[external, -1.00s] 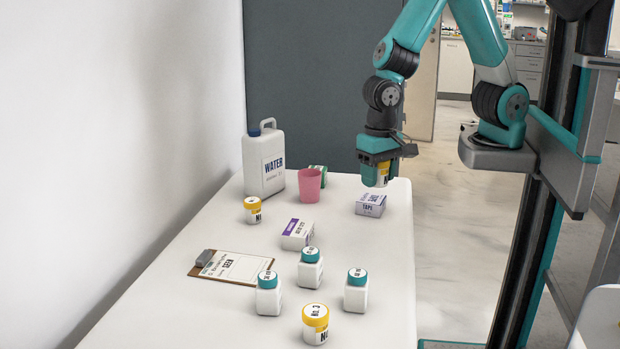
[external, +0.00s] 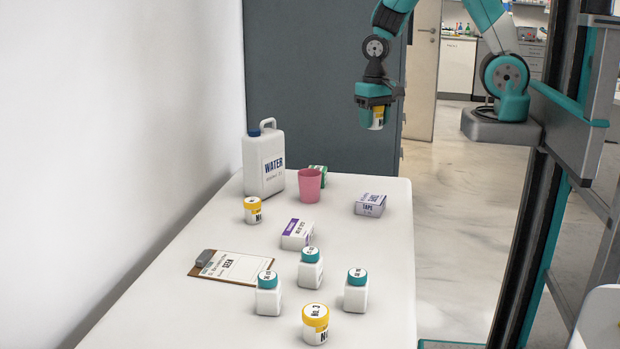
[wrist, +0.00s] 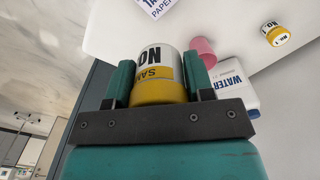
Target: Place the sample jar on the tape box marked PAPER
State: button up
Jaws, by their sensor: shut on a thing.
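My gripper (external: 371,117) is shut on a sample jar (external: 379,118), white with a yellow band, held high in the air beyond the table's far right corner. In the wrist view the jar (wrist: 158,72) sits between the two teal fingers, with part of its lettering showing. A small white and purple tape box (external: 370,205) lies at the far right of the table, below and nearer than my gripper. In the wrist view a white box face lettered PAPER (wrist: 157,8) shows at the top edge, apart from the jar and cut off by the frame.
Another yellow-lidded jar (external: 253,211), a second purple-white box (external: 298,234), a clipboard (external: 236,267), teal-capped bottles (external: 310,270) and a jar (external: 316,325) stand nearer.

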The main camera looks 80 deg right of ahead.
aim_at(371, 198)
jog(key=shift+s+d, duration=0.1)
jog(key=shift+d, duration=0.4)
notch_tip(371, 198, down, 20)
jog(key=shift+r+b, duration=0.1)
jog(key=shift+b, duration=0.25)
jog(key=o, duration=0.9)
